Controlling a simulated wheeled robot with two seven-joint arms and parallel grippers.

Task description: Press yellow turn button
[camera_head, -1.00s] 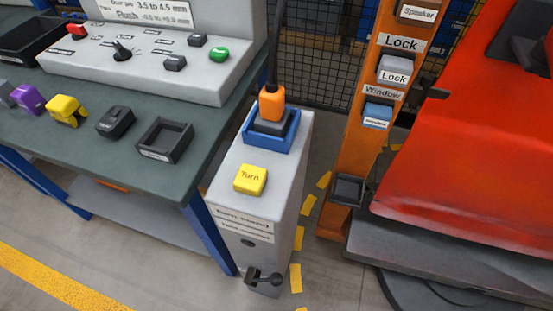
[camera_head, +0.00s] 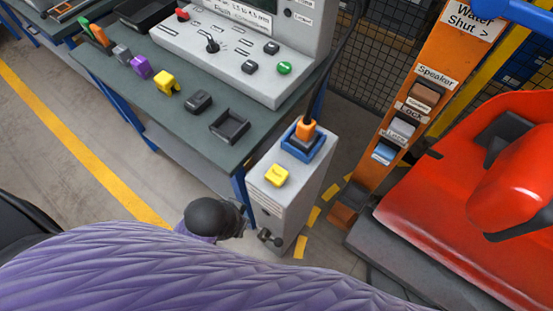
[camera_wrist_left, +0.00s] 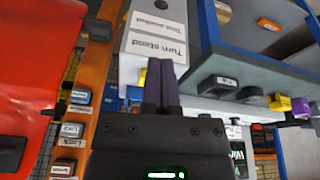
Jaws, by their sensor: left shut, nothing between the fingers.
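The yellow Turn button (camera_head: 276,175) sits on top of a grey turn stand (camera_head: 300,181), in front of an orange-topped plug in a blue socket (camera_head: 303,139). The stand's labelled front also shows, upside down, in the left wrist view (camera_wrist_left: 157,22). My left gripper (camera_wrist_left: 160,66) has its dark purple fingers shut and empty, in front of the stand's labelled face in that view. In the head view a dark, rounded part of my arm is low beside the stand's front, left of and below the button. The button is not clear in the wrist view. My right gripper is not in view.
A green-grey workbench (camera_head: 187,120) with a control panel (camera_head: 240,62) and small coloured blocks stands left of the stand. An orange post (camera_head: 399,115) with labelled buttons and a red seat-like body (camera_head: 445,190) are on the right.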

